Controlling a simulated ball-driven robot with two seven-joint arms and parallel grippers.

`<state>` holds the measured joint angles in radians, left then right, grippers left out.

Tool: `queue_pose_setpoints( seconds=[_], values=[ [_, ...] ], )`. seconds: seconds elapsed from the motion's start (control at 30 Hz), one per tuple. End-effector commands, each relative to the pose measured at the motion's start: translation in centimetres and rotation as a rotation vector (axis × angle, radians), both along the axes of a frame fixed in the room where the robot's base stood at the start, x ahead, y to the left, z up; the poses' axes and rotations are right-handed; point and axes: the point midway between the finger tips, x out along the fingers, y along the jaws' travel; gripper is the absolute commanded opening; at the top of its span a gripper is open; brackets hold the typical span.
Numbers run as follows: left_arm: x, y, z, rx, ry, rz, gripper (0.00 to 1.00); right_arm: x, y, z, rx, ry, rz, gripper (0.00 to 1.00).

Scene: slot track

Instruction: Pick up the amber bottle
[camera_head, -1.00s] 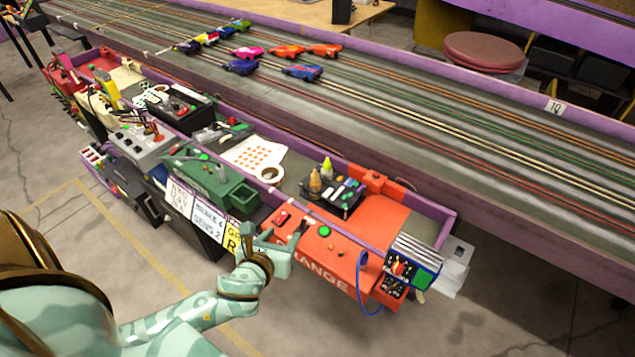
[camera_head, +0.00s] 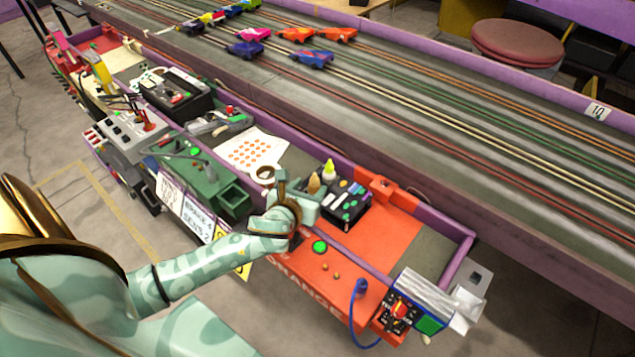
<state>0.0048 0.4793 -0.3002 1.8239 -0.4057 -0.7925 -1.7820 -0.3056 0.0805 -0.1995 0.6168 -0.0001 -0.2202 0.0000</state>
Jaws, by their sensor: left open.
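The amber bottle (camera_head: 314,183) stands upright at the left end of a black tray (camera_head: 346,214) in the long bench tray. A pale bottle with a yellow-green tip (camera_head: 329,170) stands just behind it. My left gripper (camera_head: 308,193) is open, with its fingers in front of and close to the amber bottle. The gripper hides the bottle's lower part, and I cannot tell whether they touch. My right gripper is not in view.
A tape roll (camera_head: 262,174) and a dotted sheet (camera_head: 252,149) lie left of the bottles. A green machine (camera_head: 205,180) stands further left. A purple rail and the slot track (camera_head: 430,120) with several cars lie behind. The orange surface (camera_head: 392,228) right of the black tray is mostly clear.

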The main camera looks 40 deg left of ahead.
Motion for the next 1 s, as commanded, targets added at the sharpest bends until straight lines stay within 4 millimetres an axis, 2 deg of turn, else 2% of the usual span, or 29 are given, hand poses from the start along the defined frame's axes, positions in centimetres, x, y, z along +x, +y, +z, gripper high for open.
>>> queue_pose_setpoints(
  seconds=[0.23, 0.4, 0.5, 0.77, 0.93, 1.0],
  values=[
    [2.1, 0.5, -1.1, -0.001, 0.000, 0.000, 0.48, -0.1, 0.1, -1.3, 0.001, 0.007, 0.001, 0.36],
    [4.8, 1.2, -2.2, -0.002, 0.002, 0.001, 0.48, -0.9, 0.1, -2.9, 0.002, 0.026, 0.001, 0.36],
    [5.7, 1.5, -2.4, -0.001, 0.001, 0.000, 0.48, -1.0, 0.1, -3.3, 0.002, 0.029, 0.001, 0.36],
    [6.0, 1.5, -2.1, -0.001, 0.000, -0.001, 0.48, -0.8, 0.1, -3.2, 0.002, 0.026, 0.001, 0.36],
    [5.9, 1.5, -2.1, -0.001, 0.000, -0.001, 0.00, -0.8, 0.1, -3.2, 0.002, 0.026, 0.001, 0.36],
    [5.9, 1.5, -2.2, -0.001, 0.000, -0.001, 0.00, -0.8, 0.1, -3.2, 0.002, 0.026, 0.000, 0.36]
  ],
)
